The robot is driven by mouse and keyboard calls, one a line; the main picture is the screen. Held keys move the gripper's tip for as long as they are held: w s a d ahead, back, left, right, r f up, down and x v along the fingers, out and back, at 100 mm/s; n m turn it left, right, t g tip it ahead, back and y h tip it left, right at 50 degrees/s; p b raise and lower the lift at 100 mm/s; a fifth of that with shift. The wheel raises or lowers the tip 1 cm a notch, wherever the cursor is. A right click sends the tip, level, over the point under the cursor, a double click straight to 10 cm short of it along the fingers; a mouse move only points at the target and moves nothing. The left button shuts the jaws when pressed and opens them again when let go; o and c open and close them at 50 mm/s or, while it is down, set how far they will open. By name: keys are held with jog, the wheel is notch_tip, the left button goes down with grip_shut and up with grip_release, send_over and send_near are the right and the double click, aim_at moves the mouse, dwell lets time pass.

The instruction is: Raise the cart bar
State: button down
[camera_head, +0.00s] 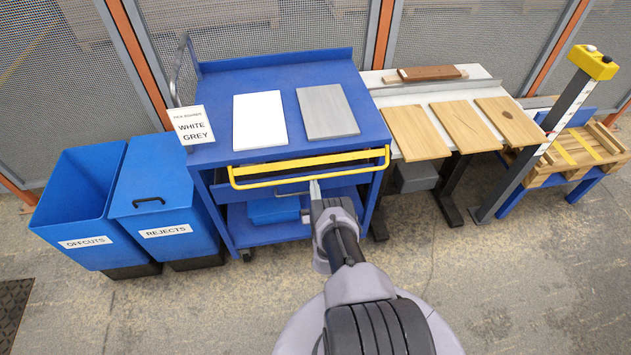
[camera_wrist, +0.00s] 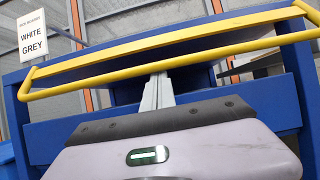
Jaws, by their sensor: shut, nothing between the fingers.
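The yellow cart bar (camera_head: 275,183) runs across the front edge of the blue cart (camera_head: 222,75), just below its top. In the wrist view the bar (camera_wrist: 170,66) crosses the upper part of the picture as a thin tube with bent ends, with a thicker yellow strip behind it. My gripper (camera_head: 314,186) is in front of the cart, close to the middle of the bar. Its grey fingers (camera_wrist: 158,90) are together and empty, with their tips just under the tube. I cannot tell whether they touch it.
On the cart top lie a white board (camera_head: 259,120) and a grey board (camera_head: 327,112); a sign (camera_head: 191,125) reads "WHITE GREY". Blue offcuts (camera_head: 75,205) and rejects (camera_head: 165,205) bins stand left. A table with wooden boards (camera_head: 462,127) and a yellow-topped post (camera_head: 594,62) stand right. Floor in front is clear.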

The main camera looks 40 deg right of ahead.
jog(key=shift+s+a, duration=0.1)
jog(key=shift+s+r+g+y, duration=0.1)
jog(key=shift+g+y, duration=0.5)
